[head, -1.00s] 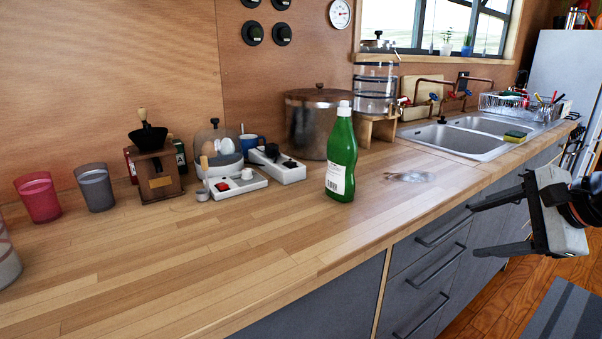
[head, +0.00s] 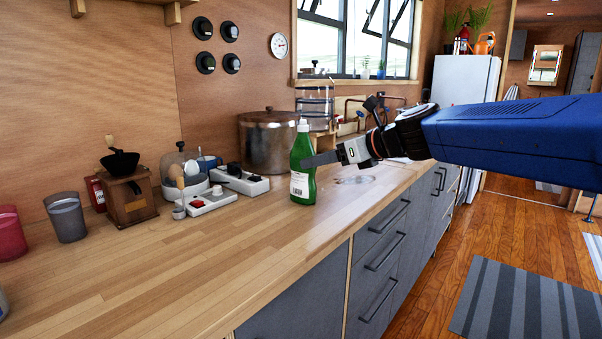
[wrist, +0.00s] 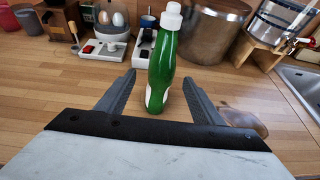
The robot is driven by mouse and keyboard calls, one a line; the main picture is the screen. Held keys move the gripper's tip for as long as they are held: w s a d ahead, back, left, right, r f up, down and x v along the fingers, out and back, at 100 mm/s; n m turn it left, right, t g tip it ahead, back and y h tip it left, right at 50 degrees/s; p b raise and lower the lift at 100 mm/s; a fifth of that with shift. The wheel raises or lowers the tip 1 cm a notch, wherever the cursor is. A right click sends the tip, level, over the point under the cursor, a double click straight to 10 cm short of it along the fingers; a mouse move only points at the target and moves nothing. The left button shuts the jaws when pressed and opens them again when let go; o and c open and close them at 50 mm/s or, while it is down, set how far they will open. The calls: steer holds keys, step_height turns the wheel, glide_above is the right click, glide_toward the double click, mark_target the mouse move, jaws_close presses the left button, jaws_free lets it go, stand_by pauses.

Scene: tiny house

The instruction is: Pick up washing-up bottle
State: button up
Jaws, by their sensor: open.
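The washing-up bottle (head: 303,165) is green with a white cap and a white label. It stands upright on the wooden counter in the head view. My gripper (head: 322,160) is at its right side, with a finger at the height of the bottle's upper body. In the wrist view the bottle (wrist: 164,62) appears just ahead of and partly between the two open fingers of my gripper (wrist: 158,92). I see gaps on both sides of it, so the fingers are not shut on it.
Behind the bottle are a large metal pot (head: 267,142) and power strips (head: 240,180). An egg cooker (head: 186,172), a coffee grinder (head: 128,190) and a grey cup (head: 66,217) stand to the left. The front counter (head: 200,260) is clear.

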mark_target(294, 167)
steer(key=x, duration=0.6)
steer(key=shift+f, duration=0.15)
steer(key=shift+x, duration=2.6)
steer(key=shift+d+f, duration=0.1)
steer(key=shift+f, duration=0.05)
steer(key=shift+c, duration=0.6)
jaws_close()
